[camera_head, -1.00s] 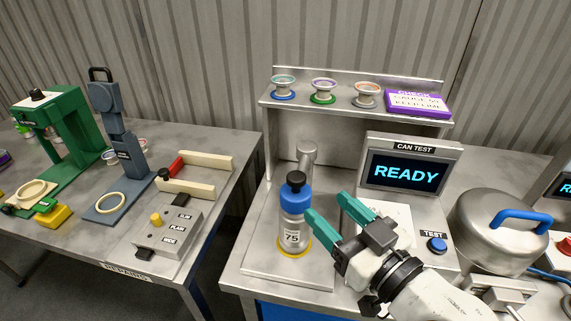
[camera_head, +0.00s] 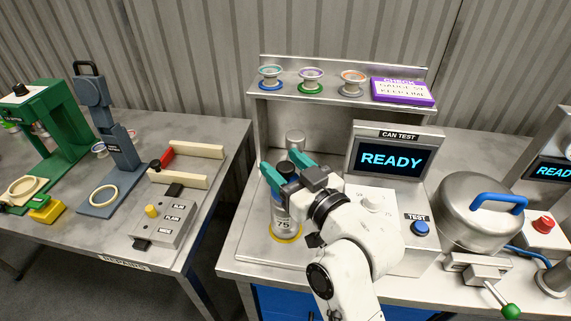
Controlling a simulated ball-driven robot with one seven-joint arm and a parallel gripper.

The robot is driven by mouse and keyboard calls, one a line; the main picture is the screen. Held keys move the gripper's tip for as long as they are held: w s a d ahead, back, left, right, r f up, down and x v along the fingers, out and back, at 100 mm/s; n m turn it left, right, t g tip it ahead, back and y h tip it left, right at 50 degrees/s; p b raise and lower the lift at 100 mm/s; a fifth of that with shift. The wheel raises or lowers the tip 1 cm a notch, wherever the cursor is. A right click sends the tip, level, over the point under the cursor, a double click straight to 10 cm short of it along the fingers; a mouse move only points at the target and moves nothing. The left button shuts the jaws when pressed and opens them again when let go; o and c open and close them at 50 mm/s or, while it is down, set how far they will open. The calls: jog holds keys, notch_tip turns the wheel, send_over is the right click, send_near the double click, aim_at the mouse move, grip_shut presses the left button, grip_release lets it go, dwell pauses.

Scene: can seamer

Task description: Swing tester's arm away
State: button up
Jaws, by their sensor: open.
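The can tester's screen (camera_head: 391,158) reads READY under a CAN TEST label. A can marked 75 (camera_head: 284,222) stands upright on a yellow ring on the steel base plate at the left. The tester's arm is mostly hidden behind my gripper. The top of a grey post (camera_head: 294,138) shows behind, and a dark knob (camera_head: 286,168) shows between my teal fingers. My gripper (camera_head: 280,162) is open, its fingers on either side of this knob above the can. I cannot tell whether they touch it.
A blue TEST button (camera_head: 420,228) is on the panel at the right. A steel domed pot with a blue handle (camera_head: 500,201) stands further right. A shelf (camera_head: 335,101) with several coloured spools is behind. A second table with green and grey presses is at the left.

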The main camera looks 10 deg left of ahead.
grip_shut()
dwell(0.4)
jog(key=shift+a, duration=0.2)
